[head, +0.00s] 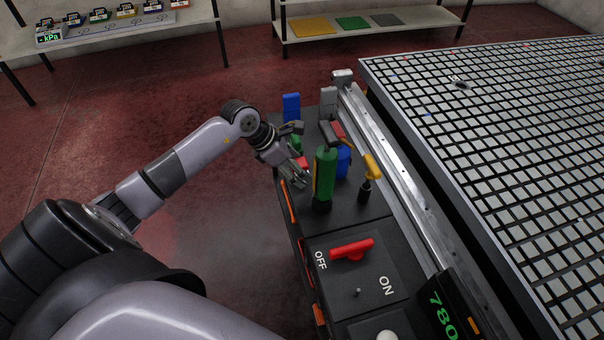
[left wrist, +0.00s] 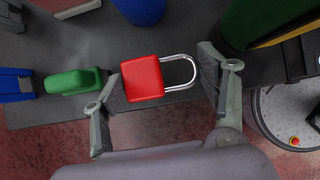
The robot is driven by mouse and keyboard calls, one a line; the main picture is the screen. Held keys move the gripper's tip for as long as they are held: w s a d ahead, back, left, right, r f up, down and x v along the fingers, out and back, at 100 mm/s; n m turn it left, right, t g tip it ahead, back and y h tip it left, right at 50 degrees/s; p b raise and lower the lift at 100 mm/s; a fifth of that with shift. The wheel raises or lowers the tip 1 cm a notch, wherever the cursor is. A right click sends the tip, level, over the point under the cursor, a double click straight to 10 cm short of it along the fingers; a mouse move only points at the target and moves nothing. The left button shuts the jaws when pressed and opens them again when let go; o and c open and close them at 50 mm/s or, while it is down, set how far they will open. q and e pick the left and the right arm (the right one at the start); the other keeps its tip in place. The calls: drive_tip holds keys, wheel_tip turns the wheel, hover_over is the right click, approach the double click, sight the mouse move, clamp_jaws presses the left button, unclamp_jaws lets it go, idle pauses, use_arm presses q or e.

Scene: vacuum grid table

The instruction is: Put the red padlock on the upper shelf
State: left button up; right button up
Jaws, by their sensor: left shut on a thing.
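The red padlock (left wrist: 142,78) lies between the two fingers of my left gripper (left wrist: 165,83) in the left wrist view. One finger presses on its red body and the other is at the end of its silver shackle. In the head view my left gripper (head: 297,172) is at the left edge of the dark bench, and a bit of the padlock's red body (head: 301,163) shows beside it. A shelf (head: 385,27) with coloured mats stands at the top; whether it is the upper one cannot be told. My right gripper is not in view.
A green bottle-shaped tool (head: 325,175), a blue object (head: 343,162) and a yellow-handled tool (head: 371,168) stand close to the gripper. A red switch handle (head: 352,249) is nearer. Another shelf (head: 110,32) is at upper left.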

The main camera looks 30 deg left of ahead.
use_arm(q)
drive_tip(key=shift+w+d, duration=0.3)
drive_tip(key=shift+w, duration=0.1)
drive_tip(key=shift+d, duration=0.1)
wheel_tip(320, 180, down, 4)
drive_tip(key=shift+r+b, duration=0.25)
drive_tip(key=shift+b, duration=1)
drive_tip(key=o, duration=1)
drive_tip(key=shift+f, duration=0.15)
